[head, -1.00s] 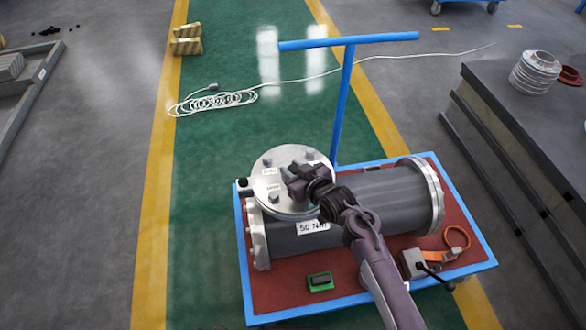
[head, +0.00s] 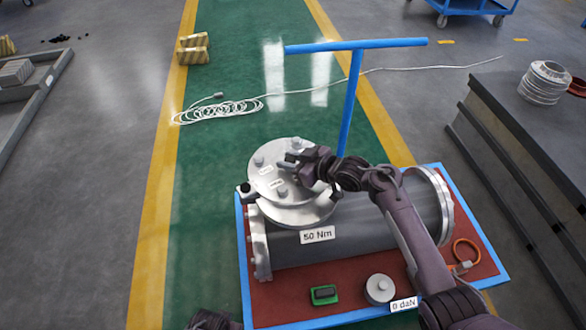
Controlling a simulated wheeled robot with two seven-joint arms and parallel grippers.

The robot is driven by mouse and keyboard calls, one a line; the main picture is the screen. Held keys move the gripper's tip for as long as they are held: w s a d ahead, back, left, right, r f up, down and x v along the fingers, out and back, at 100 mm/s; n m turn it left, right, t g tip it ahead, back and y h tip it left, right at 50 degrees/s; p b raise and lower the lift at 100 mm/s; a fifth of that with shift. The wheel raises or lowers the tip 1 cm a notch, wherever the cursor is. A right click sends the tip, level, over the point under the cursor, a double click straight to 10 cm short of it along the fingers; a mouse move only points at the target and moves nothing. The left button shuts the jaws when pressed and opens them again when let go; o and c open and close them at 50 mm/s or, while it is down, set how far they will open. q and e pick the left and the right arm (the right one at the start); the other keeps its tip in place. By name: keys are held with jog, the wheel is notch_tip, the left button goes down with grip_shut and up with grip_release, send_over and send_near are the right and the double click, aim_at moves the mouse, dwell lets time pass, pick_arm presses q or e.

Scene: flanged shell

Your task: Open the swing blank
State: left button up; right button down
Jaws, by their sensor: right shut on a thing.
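The swing blank (head: 262,187) is a round silver plate with bolt heads and small labels, on top of a grey cylindrical shell (head: 355,232). It sits off-centre, and a pale flange (head: 305,213) shows below and to the right of it. My right gripper (head: 290,168) is shut on the blank's upper right part; the exact grip point is hard to see. A dark piece of my left arm shows at the bottom edge, but its jaws do not show.
The shell lies on a red-topped cart with a blue rim (head: 243,265) and a blue T-handle (head: 352,95). A green-edged device (head: 323,294), a round metal piece (head: 380,289) and an orange ring (head: 467,251) lie in front. A dark stepped block (head: 520,150) stands right.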

pick_arm(q)
jog(key=shift+w+r, duration=0.1)
jog(key=shift+r, duration=0.2)
pick_arm(e)
jog(key=c, duration=1.1)
grip_release()
jog(key=shift+d+r, duration=0.1)
jog(key=shift+d, duration=0.1)
pick_arm(q)
jog(key=s+f, duration=0.1)
jog(key=s+a+f+p, duration=0.1)
jog(key=f, duration=0.1)
jog(key=shift+a+f, duration=0.1)
jog(key=shift+f, duration=0.1)
pick_arm(e)
jog(key=v, duration=0.7)
jog(key=shift+s+d, duration=0.1)
jog(key=shift+s, duration=0.05)
